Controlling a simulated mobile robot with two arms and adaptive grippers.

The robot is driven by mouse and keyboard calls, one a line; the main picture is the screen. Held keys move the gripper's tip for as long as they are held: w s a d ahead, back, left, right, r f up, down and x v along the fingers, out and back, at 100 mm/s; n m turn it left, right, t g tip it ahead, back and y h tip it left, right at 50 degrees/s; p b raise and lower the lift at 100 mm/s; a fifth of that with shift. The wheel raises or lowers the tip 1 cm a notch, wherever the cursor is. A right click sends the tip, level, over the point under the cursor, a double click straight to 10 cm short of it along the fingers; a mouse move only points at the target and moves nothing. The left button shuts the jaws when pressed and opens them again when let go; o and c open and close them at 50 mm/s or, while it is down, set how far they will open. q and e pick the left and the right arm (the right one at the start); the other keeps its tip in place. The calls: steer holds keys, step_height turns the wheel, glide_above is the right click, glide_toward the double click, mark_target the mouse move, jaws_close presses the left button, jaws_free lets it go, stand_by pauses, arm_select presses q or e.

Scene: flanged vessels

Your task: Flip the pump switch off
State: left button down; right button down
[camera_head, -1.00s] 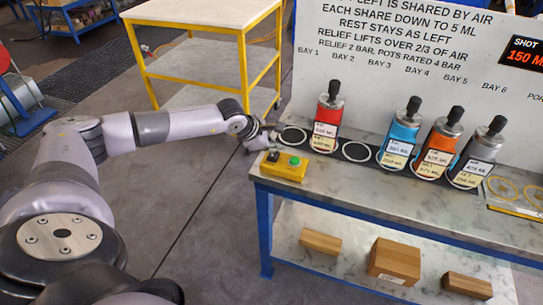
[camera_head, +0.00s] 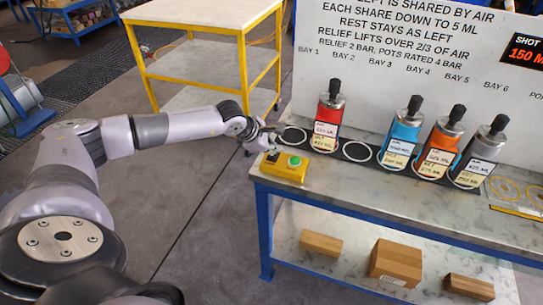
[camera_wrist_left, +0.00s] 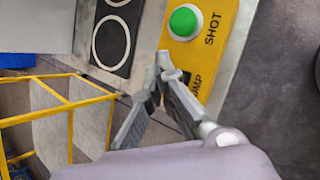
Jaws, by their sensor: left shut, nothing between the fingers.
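The yellow control box (camera_head: 284,168) sits at the near left corner of the bench. It has a green button (camera_head: 295,161) and a dark switch (camera_head: 273,157) on its left part. In the left wrist view the box (camera_wrist_left: 228,22) shows the green button (camera_wrist_left: 185,21), the word SHOT and part of the word PUMP. My left gripper (camera_head: 274,137) is shut and empty, just behind the switch end of the box. In the wrist view its fingertips (camera_wrist_left: 165,66) meet over the box's edge near the PUMP label and hide the switch. Contact cannot be told. My right gripper is not in view.
A red vessel (camera_head: 328,113) stands nearest on the bench, with a blue (camera_head: 402,135), an orange (camera_head: 442,143) and a grey one (camera_head: 483,152) to its right. A yellow-framed cart (camera_head: 190,50) stands behind. Boxes (camera_head: 395,262) lie on the lower shelf.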

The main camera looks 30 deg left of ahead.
arm_select(q)
steer(key=shift+s+f+b, duration=0.1)
steer(key=shift+f+b, duration=0.25)
steer(key=shift+b, duration=0.05)
stand_by(0.6)
steer(key=shift+r, duration=0.85)
steer(key=shift+w+p, duration=0.2)
steer(key=shift+p, duration=0.1)
steer(key=shift+w+a+r+p, duration=0.15)
steer(key=shift+r+p, duration=0.4)
steer(key=shift+r, duration=0.7)
steer(key=shift+w+d+r+p, duration=0.15)
steer(key=shift+r+p, duration=0.4)
steer(key=shift+r, duration=0.7)
steer(key=shift+a, duration=0.1)
